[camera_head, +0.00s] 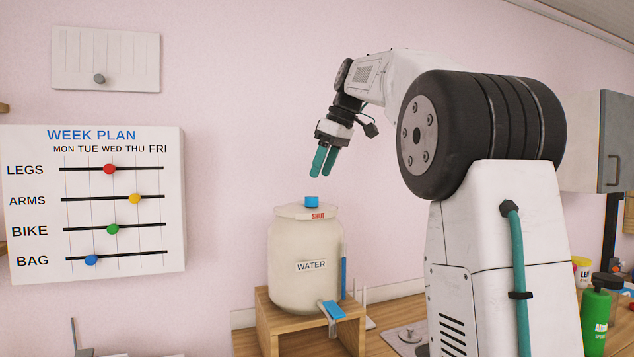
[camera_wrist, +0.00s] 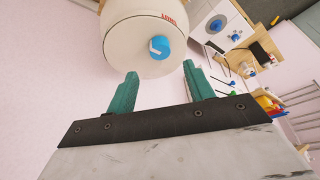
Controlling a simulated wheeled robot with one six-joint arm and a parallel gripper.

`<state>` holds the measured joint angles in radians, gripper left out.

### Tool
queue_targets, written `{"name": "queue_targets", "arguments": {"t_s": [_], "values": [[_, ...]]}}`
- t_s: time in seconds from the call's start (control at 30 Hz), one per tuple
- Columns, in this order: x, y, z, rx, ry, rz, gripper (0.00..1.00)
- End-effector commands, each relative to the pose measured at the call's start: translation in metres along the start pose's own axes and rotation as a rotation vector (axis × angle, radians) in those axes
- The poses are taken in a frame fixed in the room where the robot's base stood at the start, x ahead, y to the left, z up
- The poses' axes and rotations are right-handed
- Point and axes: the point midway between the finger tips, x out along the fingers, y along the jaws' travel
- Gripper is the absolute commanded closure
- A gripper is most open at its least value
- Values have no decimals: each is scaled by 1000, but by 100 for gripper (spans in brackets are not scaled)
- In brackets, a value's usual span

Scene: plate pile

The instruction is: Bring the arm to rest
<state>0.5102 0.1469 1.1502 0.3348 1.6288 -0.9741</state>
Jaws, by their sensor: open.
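My gripper (camera_head: 323,160) has two teal fingers pointing down, and it hangs in the air above the water jar. In the wrist view my gripper (camera_wrist: 156,90) shows its fingers spread apart with nothing between them. My white arm reaches up and bends over to the left in the head view. The cream water jar (camera_head: 290,245) has a blue knob on its lid, just below the fingertips with a gap between. The jar (camera_wrist: 122,32) and its blue knob (camera_wrist: 159,47) also show beyond the fingers in the wrist view.
The jar stands on a wooden stand (camera_head: 262,325) and has a blue tap lever (camera_head: 332,310). A week plan board (camera_head: 150,215) with coloured sliders and a white panel (camera_head: 130,55) hang on the pink wall. A green bottle (camera_head: 595,320) stands at the right. The air left of my gripper is clear.

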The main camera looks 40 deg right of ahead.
Motion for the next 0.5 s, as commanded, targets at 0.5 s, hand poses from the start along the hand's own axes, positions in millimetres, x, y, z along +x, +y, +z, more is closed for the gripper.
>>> {"name": "queue_targets", "arguments": {"t_s": [0.5], "values": [[-11, 0, 0, 0, -1, -1, 48]]}}
